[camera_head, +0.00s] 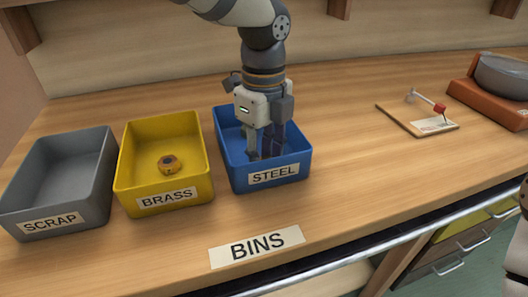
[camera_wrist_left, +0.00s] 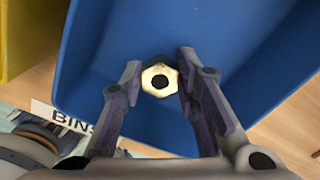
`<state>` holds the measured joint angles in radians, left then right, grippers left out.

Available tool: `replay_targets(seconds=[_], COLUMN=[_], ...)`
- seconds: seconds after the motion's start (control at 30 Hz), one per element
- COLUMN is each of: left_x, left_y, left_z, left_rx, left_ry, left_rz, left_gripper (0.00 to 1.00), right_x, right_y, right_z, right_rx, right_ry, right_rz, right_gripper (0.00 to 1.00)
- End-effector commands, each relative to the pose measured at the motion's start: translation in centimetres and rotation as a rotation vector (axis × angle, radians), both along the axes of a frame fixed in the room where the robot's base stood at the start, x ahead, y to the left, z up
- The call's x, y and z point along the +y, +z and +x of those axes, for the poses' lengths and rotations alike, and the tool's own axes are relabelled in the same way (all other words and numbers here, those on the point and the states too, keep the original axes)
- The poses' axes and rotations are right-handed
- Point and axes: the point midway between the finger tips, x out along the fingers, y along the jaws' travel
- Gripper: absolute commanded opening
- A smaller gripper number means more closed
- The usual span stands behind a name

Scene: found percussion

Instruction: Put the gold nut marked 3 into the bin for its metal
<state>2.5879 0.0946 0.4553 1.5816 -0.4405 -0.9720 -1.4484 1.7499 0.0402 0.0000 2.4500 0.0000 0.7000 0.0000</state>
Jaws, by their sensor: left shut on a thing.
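My left gripper (camera_head: 264,153) reaches down into the blue bin (camera_head: 226,150) labelled STEEL. In the left wrist view my left gripper (camera_wrist_left: 155,88) is shut on a pale gold nut (camera_wrist_left: 148,76) with a dark hole, over the blue bin (camera_wrist_left: 105,45). No number is readable on this nut. In the head view the nut is hidden by the fingers and bin wall. The yellow bin (camera_head: 130,165) labelled BRASS stands to the left, with a darker gold-brown nut (camera_head: 169,166) on its floor. My right gripper is not in view.
A grey bin (camera_head: 96,165) labelled SCRAP stands at the far left and looks empty. A BINS label (camera_head: 256,245) lies in front. To the right are a small board with a red-tipped lever (camera_head: 420,118) and an orange-brown stand (camera_head: 490,100) with a bowl. The bench between is clear.

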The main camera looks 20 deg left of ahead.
Motion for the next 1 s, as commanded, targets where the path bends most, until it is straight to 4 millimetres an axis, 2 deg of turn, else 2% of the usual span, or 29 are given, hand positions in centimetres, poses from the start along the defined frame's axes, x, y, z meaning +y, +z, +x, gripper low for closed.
replay_targets(seconds=[0.3, 0.33, 0.4, 0.43, 0.77, 0.87, 1.0], left_x=[-0.1, -0.1, -0.1, -0.1, -0.1, -0.1, -0.1], left_y=[-0.2, -0.3, -0.3, -0.3, 0.3, 2.3, 6.3], left_z=[0.0, 0.0, 0.0, 0.0, 0.1, 0.1, 0.1], left_rx=[-0.002, -0.002, -0.002, -0.002, -0.003, -0.007, -0.006], left_ry=[0.000, 0.000, 0.001, 0.000, 0.000, 0.001, 0.001], left_rz=[0.000, 0.000, 0.000, 0.000, 0.000, -0.002, -0.002], left_gripper=[0.00, 0.31, 0.47, 0.49, 0.49, 0.49, 0.49], right_x=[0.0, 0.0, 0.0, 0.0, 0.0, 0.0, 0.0], right_y=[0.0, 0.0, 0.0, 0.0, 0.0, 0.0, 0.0], right_z=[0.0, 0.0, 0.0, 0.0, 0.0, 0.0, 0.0], right_rx=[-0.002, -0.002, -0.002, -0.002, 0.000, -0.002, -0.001], right_ry=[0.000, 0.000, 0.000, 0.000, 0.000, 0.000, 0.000], right_rz=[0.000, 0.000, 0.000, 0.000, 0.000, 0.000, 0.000], right_gripper=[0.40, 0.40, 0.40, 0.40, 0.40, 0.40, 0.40])
